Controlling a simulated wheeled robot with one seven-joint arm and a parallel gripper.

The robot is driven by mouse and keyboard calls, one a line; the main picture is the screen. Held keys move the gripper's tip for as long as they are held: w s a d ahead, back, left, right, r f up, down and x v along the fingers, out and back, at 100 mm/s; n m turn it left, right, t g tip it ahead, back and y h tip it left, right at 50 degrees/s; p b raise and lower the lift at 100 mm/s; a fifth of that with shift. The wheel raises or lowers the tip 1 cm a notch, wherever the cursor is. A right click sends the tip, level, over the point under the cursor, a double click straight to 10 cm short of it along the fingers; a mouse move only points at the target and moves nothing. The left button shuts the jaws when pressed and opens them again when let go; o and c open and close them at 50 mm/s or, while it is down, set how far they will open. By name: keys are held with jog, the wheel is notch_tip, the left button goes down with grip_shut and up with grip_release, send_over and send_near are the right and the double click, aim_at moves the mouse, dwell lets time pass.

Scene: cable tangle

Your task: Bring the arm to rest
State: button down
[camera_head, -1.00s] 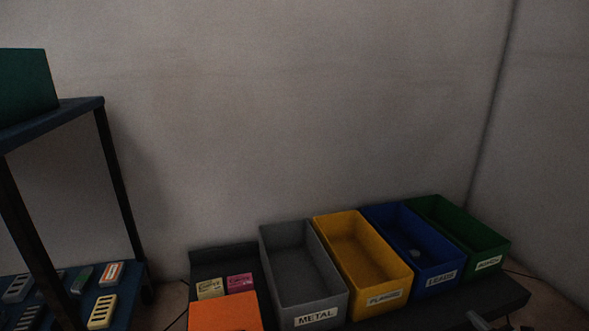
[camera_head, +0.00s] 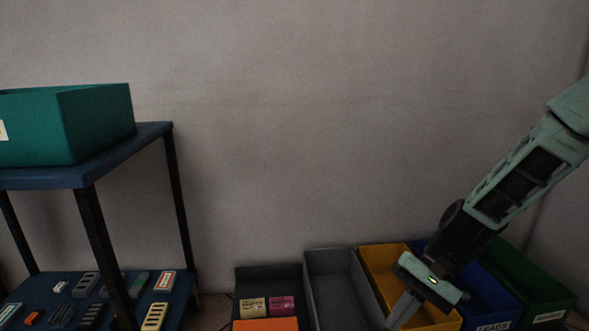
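My arm reaches in from the right edge in the head view. My gripper (camera_head: 404,312) points down and left in front of the yellow bin (camera_head: 378,262). One pale finger shows against the yellow bin; the fingertips are too unclear to tell whether they are open or shut. I see nothing held. My arm hides part of the yellow bin and of the blue bin (camera_head: 497,312).
A grey bin (camera_head: 331,262) stands left of the yellow one and a green bin (camera_head: 540,290) at the far right. An orange thing (camera_head: 265,325) is at the bottom edge. A blue shelf (camera_head: 120,150) at left carries a teal bin (camera_head: 90,125).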

jog(key=s+a+r+n+t+h+p, duration=0.2)
jog(key=s+a+r+n+h, duration=0.15)
jog(key=s+r+n, duration=0.5)
jog(key=s+a+r+n+t+h+p, duration=0.15)
jog(key=s+r+n+h, duration=0.3)
jog(key=s, duration=0.65)
notch_tip(320, 180, up, 37)
jog(key=y+p, duration=0.1)
jog(key=p, duration=3.6)
jog(key=shift+w+r+m, duration=0.2)
jog(key=shift+w+m, duration=0.2)
